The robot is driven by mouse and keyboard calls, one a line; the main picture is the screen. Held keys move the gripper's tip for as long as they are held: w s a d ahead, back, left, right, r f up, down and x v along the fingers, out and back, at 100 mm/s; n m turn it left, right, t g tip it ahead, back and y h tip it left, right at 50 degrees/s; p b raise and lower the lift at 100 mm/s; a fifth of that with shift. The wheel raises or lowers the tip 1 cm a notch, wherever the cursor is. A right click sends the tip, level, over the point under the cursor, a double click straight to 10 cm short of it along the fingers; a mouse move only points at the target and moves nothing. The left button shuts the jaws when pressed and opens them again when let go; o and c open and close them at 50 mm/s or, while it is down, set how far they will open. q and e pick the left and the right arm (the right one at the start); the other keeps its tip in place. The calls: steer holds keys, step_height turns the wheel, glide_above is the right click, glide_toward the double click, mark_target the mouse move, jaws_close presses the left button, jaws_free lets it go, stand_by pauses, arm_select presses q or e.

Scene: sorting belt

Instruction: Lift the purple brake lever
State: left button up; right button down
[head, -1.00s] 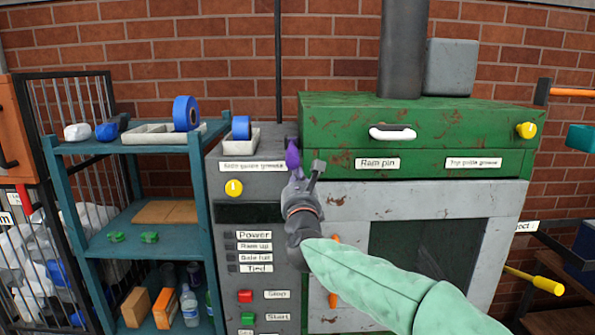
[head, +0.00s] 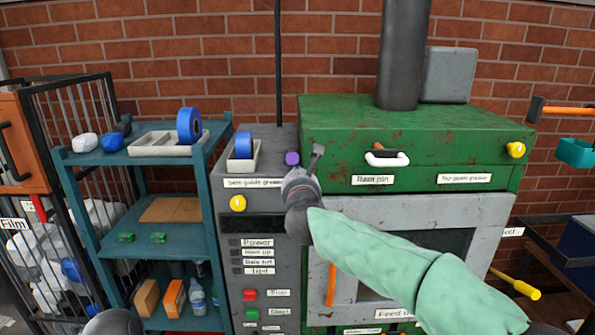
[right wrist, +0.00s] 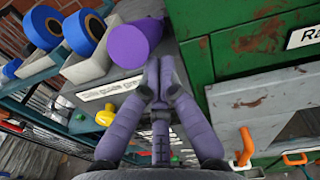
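The purple brake lever (head: 292,158) is at the left side of the green machine, above the grey panel. In the head view it now shows as a short rounded knob. In the right wrist view the lever (right wrist: 128,46) is large, its round end facing the camera. My right gripper (head: 312,168) is just below and right of it. In the wrist view the right gripper's fingertips (right wrist: 159,72) are together beside the knob's lower right edge, with nothing visible between them. Whether they touch the lever is unclear.
The green machine (head: 430,130) has a white-and-black handle (head: 387,158) right of my gripper. A grey tray (head: 257,150) with a blue roll (head: 243,145) stands left of the lever. A teal shelf (head: 90,155) is farther left. A yellow knob (head: 238,204) sits on the panel.

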steer(key=shift+r, duration=0.55)
steer(key=shift+d, duration=0.1)
